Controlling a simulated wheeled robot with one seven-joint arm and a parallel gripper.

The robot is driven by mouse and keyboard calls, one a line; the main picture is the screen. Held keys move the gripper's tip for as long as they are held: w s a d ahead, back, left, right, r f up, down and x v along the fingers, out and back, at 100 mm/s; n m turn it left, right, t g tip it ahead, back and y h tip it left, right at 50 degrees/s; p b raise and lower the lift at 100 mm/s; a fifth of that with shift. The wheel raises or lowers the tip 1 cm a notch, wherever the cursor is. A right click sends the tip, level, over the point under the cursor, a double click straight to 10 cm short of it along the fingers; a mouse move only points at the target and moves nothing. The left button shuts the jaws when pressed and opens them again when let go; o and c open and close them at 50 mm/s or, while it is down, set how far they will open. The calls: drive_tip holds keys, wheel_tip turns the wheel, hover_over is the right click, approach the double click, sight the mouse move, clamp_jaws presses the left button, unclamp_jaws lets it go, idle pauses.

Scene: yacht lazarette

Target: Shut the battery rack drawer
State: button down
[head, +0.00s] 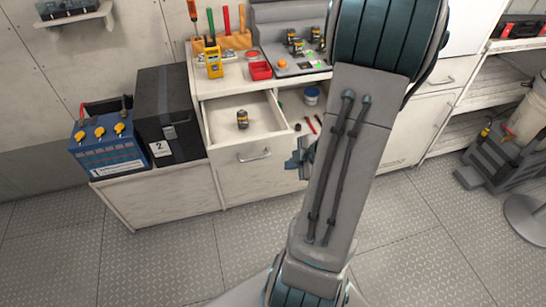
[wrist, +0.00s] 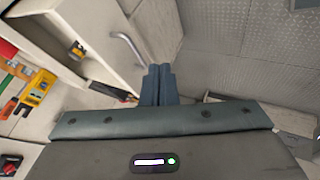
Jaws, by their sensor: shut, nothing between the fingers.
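A pale drawer (head: 228,163) stands pulled out from the bench in the head view, with a curved metal handle (head: 255,156) on its front. A small dark-and-yellow cylinder (head: 242,118) stands inside it. In the wrist view the handle (wrist: 125,47) and the cylinder (wrist: 76,49) show at upper left. My gripper (head: 294,163) is just right of the drawer front in the head view, partly hidden by my arm. In the wrist view its fingers (wrist: 158,82) are together and empty, apart from the handle.
A black box marked 2 (head: 168,112) and a blue battery (head: 108,150) stand left of the drawer. A tub (head: 312,95) sits right of the drawer. Floor in front is clear.

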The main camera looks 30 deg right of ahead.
drive_tip(key=w+a+f+b, duration=0.1)
drive_tip(key=w+f+b, duration=0.2)
drive_tip(key=w+f, duration=0.3)
drive_tip(key=w, duration=0.3)
drive_tip(key=shift+w+a+f, duration=0.25)
drive_tip(key=shift+w+f, duration=0.05)
drive_tip(key=shift+f, duration=0.1)
